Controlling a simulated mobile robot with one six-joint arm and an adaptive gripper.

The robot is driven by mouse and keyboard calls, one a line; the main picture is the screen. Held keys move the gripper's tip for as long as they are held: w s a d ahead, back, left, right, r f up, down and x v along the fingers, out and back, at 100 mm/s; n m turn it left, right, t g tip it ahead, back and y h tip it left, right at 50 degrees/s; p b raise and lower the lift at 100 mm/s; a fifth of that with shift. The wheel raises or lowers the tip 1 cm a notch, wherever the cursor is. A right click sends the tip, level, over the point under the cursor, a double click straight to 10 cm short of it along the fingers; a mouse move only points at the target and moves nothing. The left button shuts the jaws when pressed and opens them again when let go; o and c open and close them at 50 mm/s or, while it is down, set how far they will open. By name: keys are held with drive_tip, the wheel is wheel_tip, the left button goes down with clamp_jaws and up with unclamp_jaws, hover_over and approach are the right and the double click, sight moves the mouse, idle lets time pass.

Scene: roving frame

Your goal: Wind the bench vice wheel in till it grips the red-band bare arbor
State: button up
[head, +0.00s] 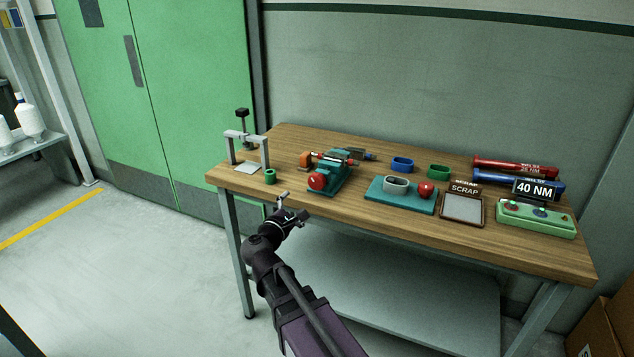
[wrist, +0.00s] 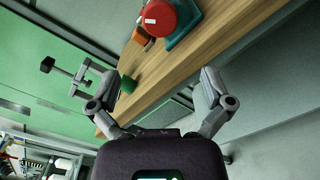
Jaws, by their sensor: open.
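The bench vice (head: 330,176) is a teal block on the wooden bench, left of its middle. Its red wheel (head: 317,182) faces the front edge; a pale mark shows on it. The wheel also shows at the top of the wrist view (wrist: 158,17). A thin bar with red on it, seemingly the arbor (head: 333,158), lies across the top of the vice; whether the jaws touch it cannot be told. My gripper (head: 293,204) is open and empty, in front of the bench edge, lower left of the wheel and apart from it. Its spread fingers show in the wrist view (wrist: 158,85).
A small press frame (head: 246,135) and a green cup (head: 270,177) stand left of the vice. An orange block (head: 305,160) sits beside it. To the right are a teal tray (head: 410,205), blue ring (head: 402,164), green ring (head: 438,172), scrap tray (head: 482,222), torque wrenches (head: 515,167) and green button box (head: 535,226).

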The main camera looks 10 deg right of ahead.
sight(315, 183)
drive_tip(key=shift+s+n, duration=0.1)
drive_tip(key=shift+n, duration=0.2)
drive_tip(key=x, duration=1.3)
drive_tip(key=shift+w+d, duration=0.2)
drive_tip(key=shift+w, duration=0.15)
drive_tip(key=shift+c, duration=0.2)
drive_tip(key=c, duration=1)
